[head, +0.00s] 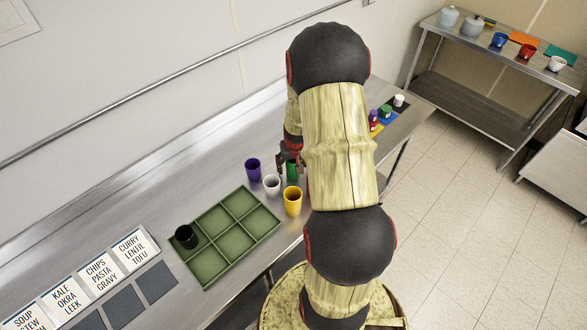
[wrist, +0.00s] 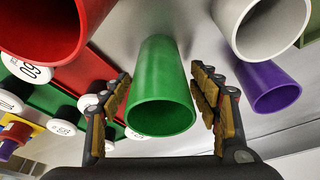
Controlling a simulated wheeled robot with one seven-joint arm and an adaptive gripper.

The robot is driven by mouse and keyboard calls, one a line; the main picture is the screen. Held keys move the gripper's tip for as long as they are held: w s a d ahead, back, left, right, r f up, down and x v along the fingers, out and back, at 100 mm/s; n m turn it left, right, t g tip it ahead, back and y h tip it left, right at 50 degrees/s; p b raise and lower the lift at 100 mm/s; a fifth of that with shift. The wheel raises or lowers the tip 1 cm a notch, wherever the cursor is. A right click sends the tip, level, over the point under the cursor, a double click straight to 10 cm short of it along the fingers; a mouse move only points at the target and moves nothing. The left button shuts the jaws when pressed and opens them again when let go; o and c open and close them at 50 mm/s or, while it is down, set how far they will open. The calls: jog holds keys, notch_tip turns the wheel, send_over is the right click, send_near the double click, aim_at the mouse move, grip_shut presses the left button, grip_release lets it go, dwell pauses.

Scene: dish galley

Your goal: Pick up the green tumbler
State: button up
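The green tumbler (head: 292,172) stands on the steel counter, partly hidden by my gripper and arm in the head view. In the wrist view the green tumbler (wrist: 161,85) lies between my two fingers, its round opening facing the camera. My gripper (wrist: 164,100) is open, with one finger on each side of the tumbler and a narrow gap showing at each side. In the head view my gripper (head: 289,158) is at the tumbler.
Close by are a white tumbler (head: 272,185), purple tumbler (head: 253,168) and yellow tumbler (head: 292,201). A red tumbler (wrist: 45,25) is near in the wrist view. A green divided tray (head: 208,262) holds a black tumbler (head: 186,236). Small lidded containers (head: 385,112) stand farther right.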

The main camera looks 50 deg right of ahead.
jog(key=c, duration=1.2)
jog(key=shift+r, duration=0.1)
